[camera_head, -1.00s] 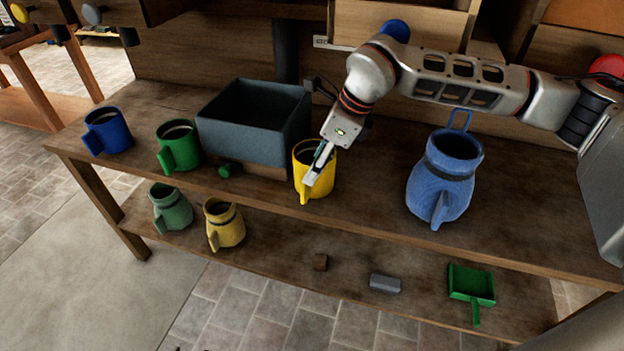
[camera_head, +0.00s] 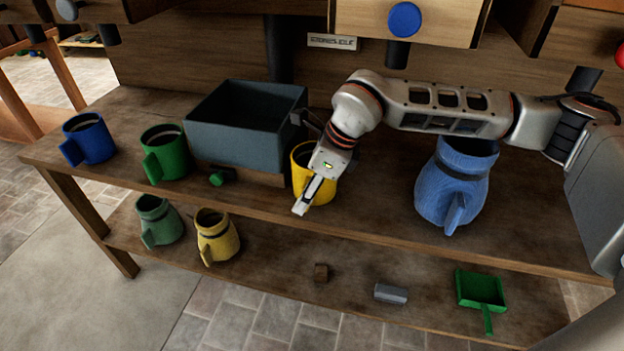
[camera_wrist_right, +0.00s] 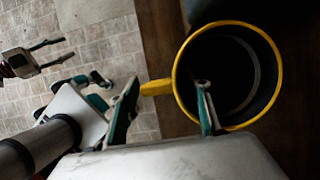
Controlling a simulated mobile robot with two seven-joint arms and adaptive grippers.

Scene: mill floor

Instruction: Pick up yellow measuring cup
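The yellow measuring cup (camera_head: 318,188) stands upright on the upper bench top, in front of the dark bin's right corner. My right gripper (camera_head: 308,198) is at the cup, covering its handle side in the head view. In the right wrist view the cup's rim (camera_wrist_right: 277,70) and handle (camera_wrist_right: 157,88) show. My right gripper (camera_wrist_right: 165,95) is open there, one finger outside near the handle, the other overlapping the cup's opening; how deep it reaches is unclear. My left gripper (camera_wrist_right: 50,54) shows at the left of the wrist view, fingers apart and empty; it is outside the head view.
The dark bin (camera_head: 240,148) stands left of the cup, with green (camera_head: 166,155) and blue (camera_head: 90,140) cups farther left. A blue jug (camera_head: 455,190) stands right, partly behind my arm. The lower shelf holds two jugs, small blocks and a green scoop (camera_head: 480,290).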

